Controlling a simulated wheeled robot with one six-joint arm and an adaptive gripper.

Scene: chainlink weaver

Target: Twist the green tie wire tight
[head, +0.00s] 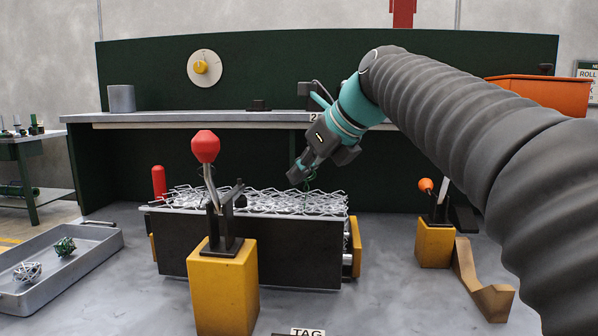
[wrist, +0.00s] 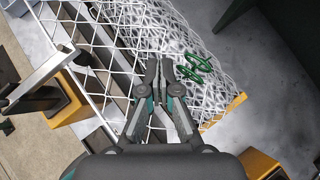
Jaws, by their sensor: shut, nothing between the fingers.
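The green tie wire (wrist: 194,67) shows in the wrist view as loose green loops on the chainlink mesh, just right of my fingertips. In the head view, a thin green line of it (head: 307,185) shows beside the fingertips. The silver mesh (wrist: 125,32) lies on a dark bench-like frame (head: 255,250). My gripper (wrist: 160,70) is shut and empty, its fingertips over the mesh and to the left of the wire loops. It also shows in the head view (head: 298,176), pointing down at the right part of the mesh. The wire's far ends are hard to make out.
A red-knobbed lever (head: 206,150) on a yellow block stands in front of the frame. An orange-knobbed lever (head: 426,186) stands at right. A grey tray (head: 85,278) with a green and a silver wire bundle lies at left. A long grey counter (head: 190,118) runs behind.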

